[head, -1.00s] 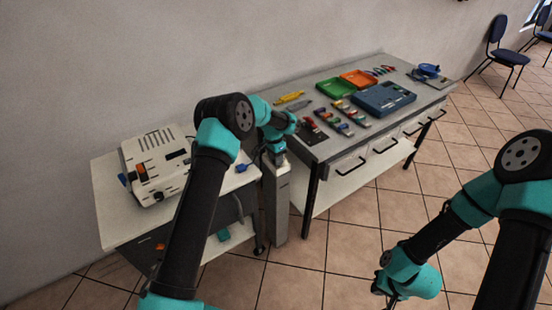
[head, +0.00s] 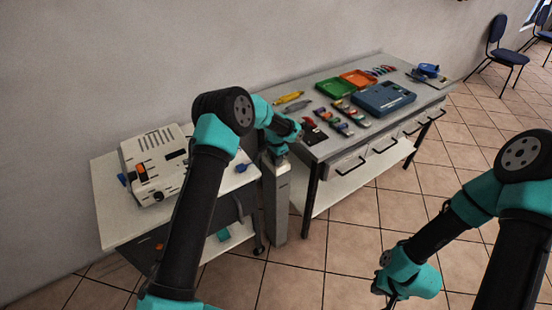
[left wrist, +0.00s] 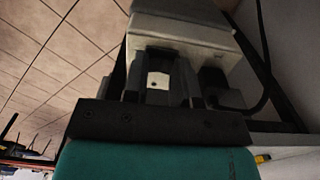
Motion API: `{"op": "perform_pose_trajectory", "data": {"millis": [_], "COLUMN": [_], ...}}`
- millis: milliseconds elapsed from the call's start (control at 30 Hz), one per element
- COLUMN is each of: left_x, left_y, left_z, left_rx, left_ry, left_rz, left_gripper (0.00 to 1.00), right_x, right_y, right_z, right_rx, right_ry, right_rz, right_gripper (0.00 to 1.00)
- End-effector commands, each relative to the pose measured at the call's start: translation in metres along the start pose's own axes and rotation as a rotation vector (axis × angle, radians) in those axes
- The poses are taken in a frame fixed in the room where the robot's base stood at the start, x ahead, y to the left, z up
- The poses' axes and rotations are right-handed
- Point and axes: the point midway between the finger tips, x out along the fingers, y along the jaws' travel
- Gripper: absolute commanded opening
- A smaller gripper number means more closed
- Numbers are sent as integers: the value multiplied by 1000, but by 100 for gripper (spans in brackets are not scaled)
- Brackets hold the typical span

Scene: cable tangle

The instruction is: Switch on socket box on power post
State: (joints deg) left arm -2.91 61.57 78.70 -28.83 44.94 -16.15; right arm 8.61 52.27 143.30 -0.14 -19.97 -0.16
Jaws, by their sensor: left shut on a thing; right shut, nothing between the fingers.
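The grey power post (head: 277,212) stands upright between the two tables. My left gripper (head: 279,150) reaches down to its top, and my own arm hides most of the socket box there. In the left wrist view, a pale box-like body (left wrist: 190,22), apparently the post or its socket box, lies just beyond the fingers. My left gripper (left wrist: 160,82) is shut on a small part there; exactly which part is unclear. A dark plug-like piece with a cable (left wrist: 225,92) sits to its right. My right gripper (head: 388,299) is shut and empty, low over the floor, far from the post.
A white device (head: 155,160) with an orange switch stands on the left table. A blue plug-like piece (head: 242,168) lies near that table's edge. The right workbench holds a green tray (head: 335,87), an orange tray (head: 358,77) and a blue case (head: 383,98).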

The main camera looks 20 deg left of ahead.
Motion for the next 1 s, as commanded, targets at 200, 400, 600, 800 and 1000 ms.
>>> {"op": "perform_pose_trajectory", "data": {"millis": [200,400,600,800,1000], "left_x": [0,0,0,0,0], "left_y": [1,3,4,4,4], "left_z": [1,1,0,0,0], "left_rx": [0,1,1,0,0], "left_ry": [-1,-1,4,4,4], "left_rz": [-86,-151,-178,-179,-178], "left_gripper": [2,2,2,2,36], "right_x": [0,0,0,0,0], "right_y": [0,0,0,0,0], "right_z": [0,0,0,0,0], "right_rx": [0,0,0,0,0], "right_ry": [0,0,0,0,0], "right_rz": [0,0,0,0,0], "right_gripper": [0,0,0,0,0]}}
